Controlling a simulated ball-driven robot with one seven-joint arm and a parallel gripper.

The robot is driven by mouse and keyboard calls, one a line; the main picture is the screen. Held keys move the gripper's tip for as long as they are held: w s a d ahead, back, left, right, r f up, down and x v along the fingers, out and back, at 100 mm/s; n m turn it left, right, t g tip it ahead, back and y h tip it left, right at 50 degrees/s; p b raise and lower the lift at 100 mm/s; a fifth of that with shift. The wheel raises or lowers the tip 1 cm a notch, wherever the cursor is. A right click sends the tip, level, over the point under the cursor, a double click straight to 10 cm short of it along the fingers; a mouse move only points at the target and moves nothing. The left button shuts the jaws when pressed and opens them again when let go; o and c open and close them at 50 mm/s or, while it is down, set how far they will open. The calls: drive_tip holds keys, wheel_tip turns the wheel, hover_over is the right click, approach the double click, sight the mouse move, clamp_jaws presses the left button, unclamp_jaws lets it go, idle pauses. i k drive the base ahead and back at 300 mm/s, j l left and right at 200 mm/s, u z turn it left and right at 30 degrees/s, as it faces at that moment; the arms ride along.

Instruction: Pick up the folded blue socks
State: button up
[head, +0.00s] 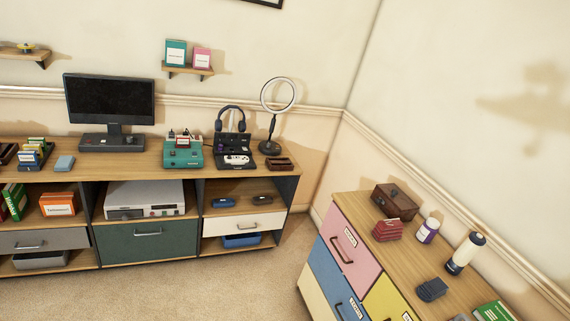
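A small dark blue-grey folded bundle (432,289), which looks like the folded blue socks, lies on the wooden top of the colourful dresser (353,207) at the lower right. It sits in front of a white bottle with a dark lower band (465,253), apart from it. A dark red folded bundle (388,230) lies farther back on the same top. My gripper is not in view.
The dresser top also holds a brown wooden box (395,201), a white and purple bottle (428,230) and a green book (493,311). A long desk (190,182) with a monitor (110,98) and ring light (277,95) stands along the back wall. Carpet (200,291) between them is clear.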

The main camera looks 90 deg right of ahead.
sight(429, 290)
drive_tip(key=z, duration=3.65)
drive_tip(key=i+j+u, duration=0.1)
drive_tip(key=i+j, duration=0.15)
drive_tip(key=i, duration=0.2)
drive_tip(key=i+j+u, duration=0.15)
drive_tip(key=i, duration=0.3)
drive_tip(key=i+j+u, duration=0.1)
drive_tip(key=i, duration=0.35)
drive_tip(key=j, duration=0.1)
